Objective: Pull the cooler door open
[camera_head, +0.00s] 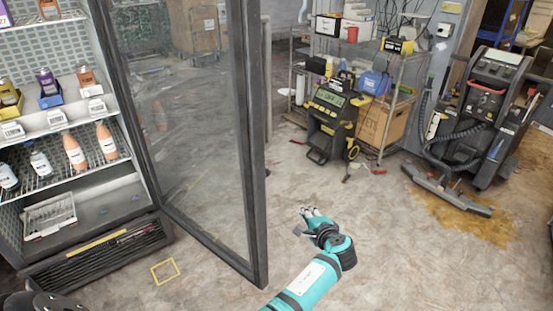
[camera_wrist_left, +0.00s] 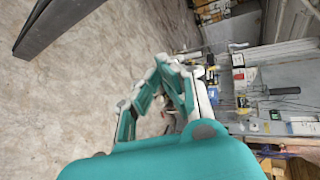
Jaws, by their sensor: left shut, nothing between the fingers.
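The cooler (camera_head: 100,240) stands at the left with its glass door (camera_head: 200,110) swung wide open, and the shelves inside are exposed. The door's dark free edge (camera_head: 259,200) points toward me. My left gripper (camera_head: 309,212) is to the right of that edge, apart from it, over bare floor. Its fingers are shut and empty; the fingers also show in the left wrist view (camera_wrist_left: 165,85). A dark frame bar, likely the door's edge (camera_wrist_left: 62,25), shows at the top left of the wrist view. The door handle cannot be made out. My right gripper is not seen.
Bottles and cartons stand on the cooler shelves (camera_head: 60,125). A black and yellow machine (camera_head: 330,120) and a wire rack (camera_head: 400,95) are at the back. A wheeled floor machine (camera_head: 485,110) stands right. A yellow square (camera_head: 165,270) marks the floor. Floor around my gripper is clear.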

